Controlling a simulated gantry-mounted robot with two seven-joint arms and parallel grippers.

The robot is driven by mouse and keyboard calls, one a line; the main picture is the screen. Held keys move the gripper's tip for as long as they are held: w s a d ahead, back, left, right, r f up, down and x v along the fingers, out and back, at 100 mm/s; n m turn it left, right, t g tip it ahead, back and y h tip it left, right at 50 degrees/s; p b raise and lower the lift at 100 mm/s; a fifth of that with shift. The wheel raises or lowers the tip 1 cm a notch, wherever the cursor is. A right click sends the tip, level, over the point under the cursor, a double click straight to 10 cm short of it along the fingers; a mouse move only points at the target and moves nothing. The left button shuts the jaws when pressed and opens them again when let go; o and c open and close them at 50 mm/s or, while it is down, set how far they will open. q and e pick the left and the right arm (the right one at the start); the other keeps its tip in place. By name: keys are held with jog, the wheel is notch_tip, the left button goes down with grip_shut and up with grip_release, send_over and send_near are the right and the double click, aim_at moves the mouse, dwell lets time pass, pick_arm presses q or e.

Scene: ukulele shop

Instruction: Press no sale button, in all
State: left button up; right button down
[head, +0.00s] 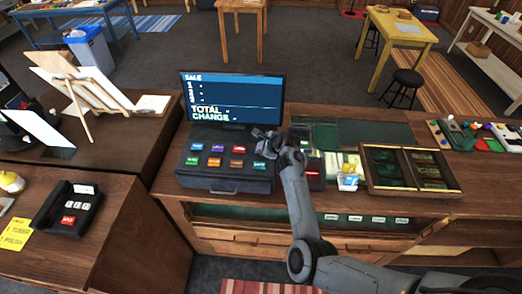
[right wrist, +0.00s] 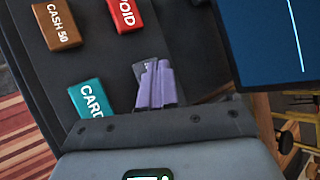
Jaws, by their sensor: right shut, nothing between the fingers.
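The cash register (head: 225,181) stands on the counter with two rows of coloured keys below its screen (head: 232,97). A purple key (head: 260,148) is at the right end of the upper row, partly hidden by my right gripper (head: 264,138). In the right wrist view, purple (right wrist: 155,85) shows at the shut, empty fingers; its label is not readable, and I cannot tell whether they touch the key. The red VOID key (right wrist: 125,12), brown CASH 50 key (right wrist: 57,25) and teal CARD key (right wrist: 86,100) are beside it. My left gripper is out of view.
A wooden compartment tray (head: 411,170) lies right of the register. A black phone (head: 69,208) is on the left counter. A small bright box (head: 347,181) stands between register and tray. An easel with papers (head: 87,90) stands at left.

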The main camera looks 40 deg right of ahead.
jog(key=shift+f, duration=0.45)
dwell(0.6)
jog(key=shift+r+p, duration=0.8)
jog(key=shift+r, duration=0.1)
notch_tip(320, 180, up, 5)
jog(key=p, duration=0.4)
jog(key=shift+p, duration=0.35)
dwell(0.5)
